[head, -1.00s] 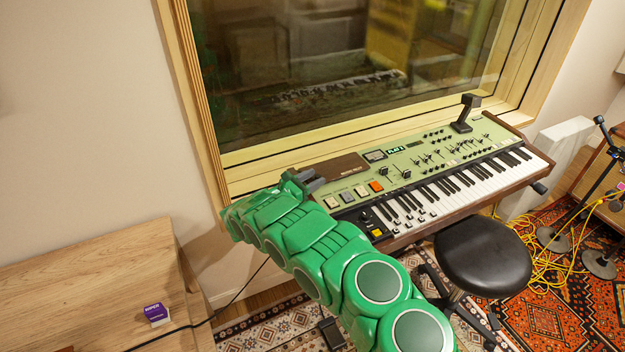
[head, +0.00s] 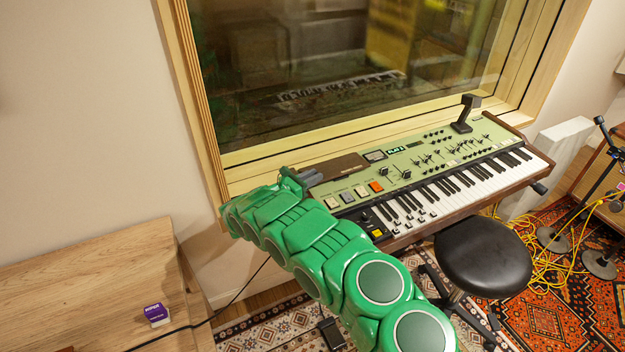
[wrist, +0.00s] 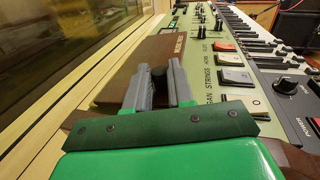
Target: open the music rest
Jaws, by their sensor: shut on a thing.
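The music rest (head: 338,169) is a brown panel at the left back of the green-topped keyboard (head: 430,165). It looks flat or nearly flat. In the wrist view the brown panel (wrist: 128,66) has a small dark knob (wrist: 159,72) near its near end. My gripper (head: 313,176) is at the panel's left end. In the wrist view the grey fingers of my gripper (wrist: 160,80) stand on both sides of the knob and are shut on it. The fingers hide part of the panel, and my green arm covers the keyboard's left end.
A wooden window frame (head: 200,100) runs close behind the keyboard. A black stool (head: 483,256) stands in front of it. A wooden desk (head: 90,285) with a small purple box (head: 157,314) is at the left. Yellow cables (head: 545,250) lie on the rug at the right.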

